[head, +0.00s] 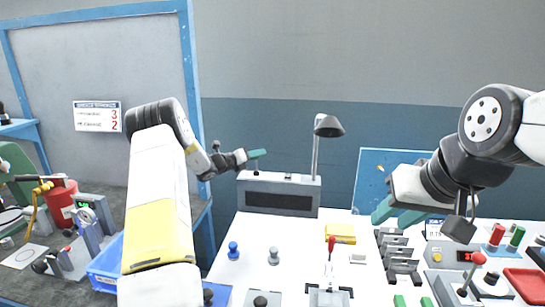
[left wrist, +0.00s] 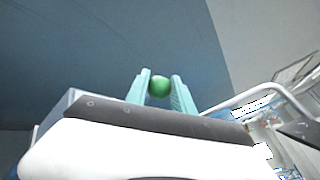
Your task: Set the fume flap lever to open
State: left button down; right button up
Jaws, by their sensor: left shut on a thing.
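A grey box (head: 260,182) with a dark front panel stands at the back of the white bench. A thin lever (head: 257,170) rises from the left of its top, and I take it for the fume flap lever. My left gripper (head: 257,154) is at the upper end of this lever. In the left wrist view, the lever's round green knob (left wrist: 159,87) sits between the two teal fingers of my left gripper (left wrist: 160,84), which is shut on it. The lever's markings cannot be read. My right gripper (head: 397,214) hangs over the right of the bench, fingers apart and empty.
A lamp (head: 328,126) stands behind the box. A red-topped lever (head: 331,243), a yellow block (head: 341,233), blue (head: 233,250) and grey (head: 273,256) knobs and a row of dark switches (head: 398,252) occupy the bench. A blue bin (head: 104,268) is at the left.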

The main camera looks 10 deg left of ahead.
aim_at(254, 178)
pick_arm(q)
jog(key=s+m+t+h, duration=0.2)
jog(key=s+t, duration=0.1)
jog(key=shift+a+f, duration=0.15)
jog(key=shift+s+m, duration=0.2)
jog(key=shift+m, duration=0.1)
jog(key=shift+s+f, duration=0.15)
jog(key=shift+s, duration=0.15)
jog(key=c, duration=1.1)
grip_release()
jog(key=shift+s, duration=0.1)
jog(key=v, duration=0.7)
jog(key=shift+s+a+f, duration=0.1)
jog(key=shift+s+f, duration=0.05)
jog(key=shift+s, duration=0.1)
